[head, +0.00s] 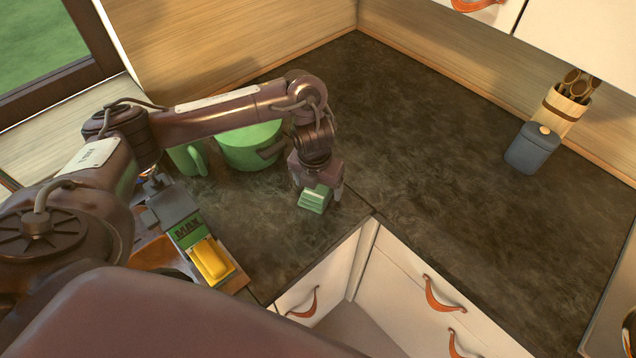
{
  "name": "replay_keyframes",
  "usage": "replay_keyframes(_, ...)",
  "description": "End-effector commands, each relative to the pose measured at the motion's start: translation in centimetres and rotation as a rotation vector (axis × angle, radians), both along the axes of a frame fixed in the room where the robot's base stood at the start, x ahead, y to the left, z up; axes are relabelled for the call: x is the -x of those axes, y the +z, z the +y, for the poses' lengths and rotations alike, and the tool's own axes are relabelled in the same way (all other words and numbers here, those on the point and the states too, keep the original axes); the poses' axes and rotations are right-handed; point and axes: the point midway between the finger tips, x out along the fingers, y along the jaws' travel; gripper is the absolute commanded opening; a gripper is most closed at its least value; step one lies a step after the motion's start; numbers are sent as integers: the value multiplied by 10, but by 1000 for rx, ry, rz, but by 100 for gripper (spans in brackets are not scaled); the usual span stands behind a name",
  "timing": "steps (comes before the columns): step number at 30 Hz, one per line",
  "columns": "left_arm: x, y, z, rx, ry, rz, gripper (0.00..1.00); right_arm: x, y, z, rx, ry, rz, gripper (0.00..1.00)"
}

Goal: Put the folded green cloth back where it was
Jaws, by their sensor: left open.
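The folded green cloth (314,199) lies at the dark worktop near its inner front corner. It looks like a small layered light-green block. My left gripper (318,193) points down right at the cloth, with its jaws open. One finger shows to the right of the cloth; the other is mostly hidden. I cannot tell whether the fingers touch the cloth.
A green pot (247,146) and a green mug (188,159) stand behind my left arm. A blue-grey jar (533,148) and a wooden utensil holder (563,110) stand far right. The middle worktop (440,150) is clear.

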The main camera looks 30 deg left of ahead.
Motion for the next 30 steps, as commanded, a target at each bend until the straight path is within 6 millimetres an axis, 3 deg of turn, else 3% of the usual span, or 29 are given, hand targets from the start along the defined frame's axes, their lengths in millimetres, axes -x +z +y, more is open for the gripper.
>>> replay_keyframes(7, -1, 14, 0, -1, -2, -5, 80, 0, 8, 0, -1, 0, 0, 86)
replay_keyframes(21, 10, 100, 0, -2, -2, -6, 80, 0, 37, 1, -1, 0, 0, 86)
replay_keyframes(30, 14, 122, -1, -1, 0, -1, 80, 0, 42, 1, -1, 0, 0, 86)
